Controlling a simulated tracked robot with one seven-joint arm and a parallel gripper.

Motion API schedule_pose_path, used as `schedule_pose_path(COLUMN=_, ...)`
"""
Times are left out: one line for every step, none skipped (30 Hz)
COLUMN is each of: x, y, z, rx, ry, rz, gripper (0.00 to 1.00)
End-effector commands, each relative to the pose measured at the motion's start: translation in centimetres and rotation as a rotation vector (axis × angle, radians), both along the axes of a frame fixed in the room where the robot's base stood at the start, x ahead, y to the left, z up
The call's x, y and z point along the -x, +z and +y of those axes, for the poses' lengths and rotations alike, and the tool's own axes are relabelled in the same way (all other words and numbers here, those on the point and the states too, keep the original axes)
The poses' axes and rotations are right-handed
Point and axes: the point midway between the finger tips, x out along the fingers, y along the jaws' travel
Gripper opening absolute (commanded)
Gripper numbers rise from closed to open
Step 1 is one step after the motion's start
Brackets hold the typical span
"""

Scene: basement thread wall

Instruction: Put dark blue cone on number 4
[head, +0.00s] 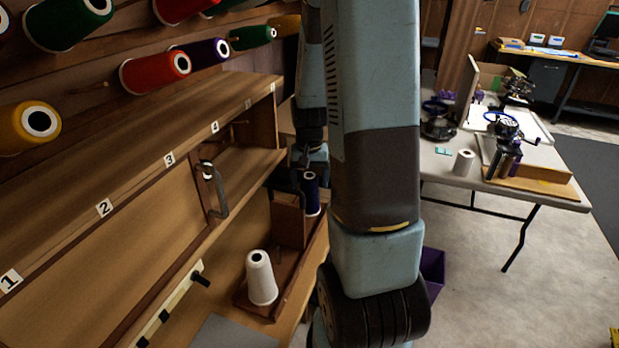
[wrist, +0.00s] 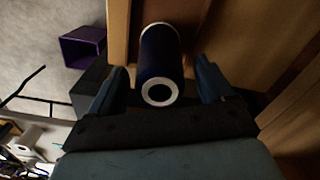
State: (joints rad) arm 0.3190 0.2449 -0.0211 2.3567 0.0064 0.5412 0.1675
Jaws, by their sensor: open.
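The dark blue cone (head: 311,194) stands in a wooden tray beside the shelf, partly hidden by my arm in the head view. In the wrist view the dark blue cone (wrist: 161,62) lies between the two fingers of my gripper (wrist: 163,82), its white-ringed end towards the camera. My gripper is open, with a finger on each side of the cone and gaps visible. The number 4 label (head: 214,128) is on the shelf's front edge, right of number 3 (head: 169,160).
A white cone (head: 261,278) stands in the near part of the wooden tray (head: 284,297). A handle (head: 216,190) sticks out from the shelf front. A purple bin (wrist: 83,47) stands on the floor. Coloured cones hang on the wall above the shelf. A table (head: 520,196) is at right.

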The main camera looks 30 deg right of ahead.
Motion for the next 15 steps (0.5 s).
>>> schedule_pose_path(x=0.0, y=0.1, z=0.0, rx=0.0, ry=0.0, rz=-0.001, gripper=0.81)
schedule_pose_path(x=0.0, y=0.2, z=0.0, rx=0.0, ry=0.0, rz=-0.001, gripper=0.81)
schedule_pose_path(x=0.0, y=0.4, z=0.0, rx=0.001, ry=0.0, rz=-0.002, gripper=0.81)
schedule_pose_path(x=-0.1, y=0.7, z=0.0, rx=0.001, ry=0.0, rz=-0.003, gripper=0.81)
schedule_pose_path(x=-0.1, y=1.0, z=0.0, rx=0.001, ry=0.0, rz=-0.003, gripper=0.81)
schedule_pose_path(x=-0.1, y=1.4, z=0.0, rx=0.001, ry=0.0, rz=-0.003, gripper=0.81)
schedule_pose_path(x=-0.1, y=1.8, z=0.0, rx=0.001, ry=0.0, rz=-0.003, gripper=0.81)
schedule_pose_path(x=-0.1, y=2.2, z=0.0, rx=0.001, ry=0.0, rz=-0.004, gripper=0.81)
schedule_pose_path(x=-0.1, y=2.9, z=0.0, rx=0.002, ry=0.0, rz=-0.005, gripper=0.81)
schedule_pose_path(x=-0.1, y=3.4, z=0.0, rx=0.002, ry=0.001, rz=-0.005, gripper=0.81)
schedule_pose_path(x=-0.2, y=4.0, z=0.0, rx=0.002, ry=0.001, rz=-0.006, gripper=0.81)
schedule_pose_path(x=-0.2, y=4.8, z=0.0, rx=0.002, ry=0.001, rz=-0.006, gripper=0.81)
schedule_pose_path(x=-0.1, y=5.3, z=0.0, rx=0.002, ry=0.001, rz=-0.005, gripper=0.81)
schedule_pose_path(x=-0.1, y=5.9, z=0.0, rx=0.002, ry=0.001, rz=-0.005, gripper=0.81)
schedule_pose_path(x=-0.1, y=6.7, z=0.0, rx=0.002, ry=0.001, rz=-0.005, gripper=0.81)
